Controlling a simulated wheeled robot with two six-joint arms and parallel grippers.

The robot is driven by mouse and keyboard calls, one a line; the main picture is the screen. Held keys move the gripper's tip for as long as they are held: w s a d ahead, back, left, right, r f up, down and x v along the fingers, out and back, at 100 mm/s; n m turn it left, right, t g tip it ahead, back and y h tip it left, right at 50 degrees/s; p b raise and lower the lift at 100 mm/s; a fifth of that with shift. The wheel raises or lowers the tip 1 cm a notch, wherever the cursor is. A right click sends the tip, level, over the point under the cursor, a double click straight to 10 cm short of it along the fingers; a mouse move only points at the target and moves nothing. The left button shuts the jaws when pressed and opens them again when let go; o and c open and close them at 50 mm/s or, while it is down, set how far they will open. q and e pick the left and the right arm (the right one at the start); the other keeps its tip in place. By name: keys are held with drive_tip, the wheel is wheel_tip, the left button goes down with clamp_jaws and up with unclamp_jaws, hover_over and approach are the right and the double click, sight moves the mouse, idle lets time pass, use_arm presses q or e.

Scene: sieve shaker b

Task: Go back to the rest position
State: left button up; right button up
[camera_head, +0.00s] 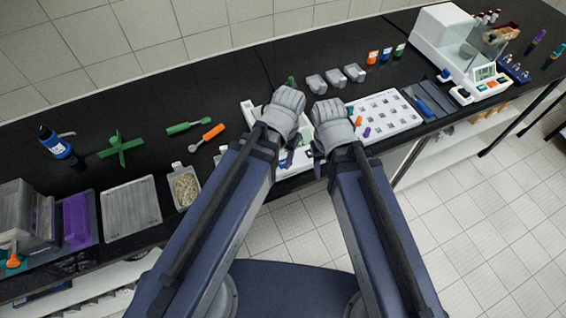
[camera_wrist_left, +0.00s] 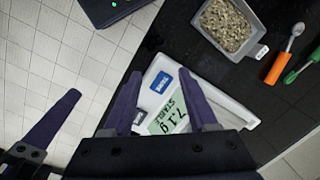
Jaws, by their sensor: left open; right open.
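My left gripper (camera_head: 288,157) is over the front part of the bench, its fingers mostly hidden by the wrist in the head view. In the left wrist view its two dark fingers (camera_wrist_left: 160,74) stand apart with nothing between them, above a white scale (camera_wrist_left: 222,108). The scale's green display (camera_wrist_left: 170,115) reads 7.1 g, STABLE. My right gripper (camera_head: 322,168) is close beside it on the right, near the bench's front edge, with no held object visible. One dark finger at the left of the wrist view appears to be its own.
A tray of pale granules (camera_head: 185,188), green (camera_head: 188,127) and orange-handled (camera_head: 213,132) scoops and a green cross-shaped stand (camera_head: 120,148) lie left. A white rack (camera_head: 384,118) is right of my grippers. A balance (camera_head: 445,40) stands farther right. Three grey trays (camera_head: 336,78) lie behind.

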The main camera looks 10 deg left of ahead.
use_arm(q)
drive_tip(key=shift+s+d, duration=0.75)
drive_tip(key=shift+s, duration=0.3)
wheel_tip(320, 180, down, 6)
drive_tip(key=b, duration=0.6)
drive_tip(key=shift+f, duration=0.15)
drive_tip(key=shift+r, duration=0.2)
drive_tip(key=shift+c, duration=0.5)
